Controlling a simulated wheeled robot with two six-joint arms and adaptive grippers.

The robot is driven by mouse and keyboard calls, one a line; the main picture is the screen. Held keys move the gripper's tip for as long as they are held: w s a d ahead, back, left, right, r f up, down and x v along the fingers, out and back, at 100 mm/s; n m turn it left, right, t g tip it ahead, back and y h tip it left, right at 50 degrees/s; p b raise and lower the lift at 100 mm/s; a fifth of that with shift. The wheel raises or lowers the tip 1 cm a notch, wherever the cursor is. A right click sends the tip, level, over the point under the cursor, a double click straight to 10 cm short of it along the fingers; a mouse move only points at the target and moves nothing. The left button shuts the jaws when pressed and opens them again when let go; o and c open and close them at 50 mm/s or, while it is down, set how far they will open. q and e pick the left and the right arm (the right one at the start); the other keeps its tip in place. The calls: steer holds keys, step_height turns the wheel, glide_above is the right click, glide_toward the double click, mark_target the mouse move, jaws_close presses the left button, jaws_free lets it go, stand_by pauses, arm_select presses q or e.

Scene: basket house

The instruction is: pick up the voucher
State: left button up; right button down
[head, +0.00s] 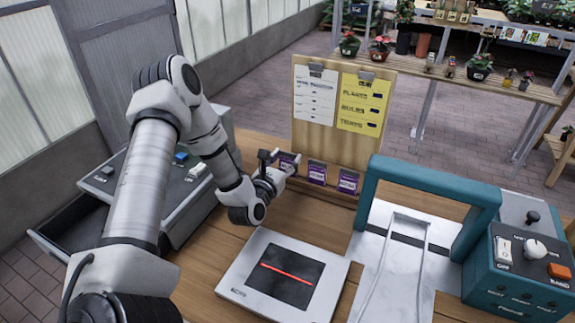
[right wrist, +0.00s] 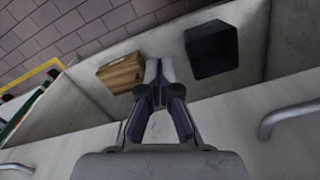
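Three purple cards stand in a row along the foot of a wooden board in the head view: a left card (head: 289,158), a middle card (head: 317,173) and a right card (head: 348,182). They look like the vouchers, but their print is too small to read. My left gripper (head: 280,164) is at the left card, its fingers spread apart. The gripper partly covers that card, and I cannot tell whether it touches it. My right gripper (right wrist: 159,72) shows in the right wrist view with its fingertips together and nothing seen between them.
The wooden board (head: 306,138) with paper lists stands behind the cards. A white pad (head: 240,283) with a red line lies in front. A teal arch machine (head: 425,178) stands at right. A brown box (right wrist: 122,73) and a dark bin (right wrist: 211,50) are below my right gripper.

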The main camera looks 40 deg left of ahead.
arm_select(q)
steer(key=shift+r, duration=0.15)
steer(key=shift+r, duration=0.65)
steer(key=r+p+v, duration=0.1)
steer(key=p+v, duration=0.1)
steer(key=v, duration=0.3)
steer(key=r+p+v, duration=0.1)
steer(key=p+v, duration=0.1)
steer(key=v, duration=0.3)
steer(key=d+r+p+v, duration=0.1)
steer(key=v, duration=0.5)
steer(key=shift+w+r+p, duration=0.1)
steer(key=shift+r+p, duration=0.15)
steer(key=shift+p, duration=0.15)
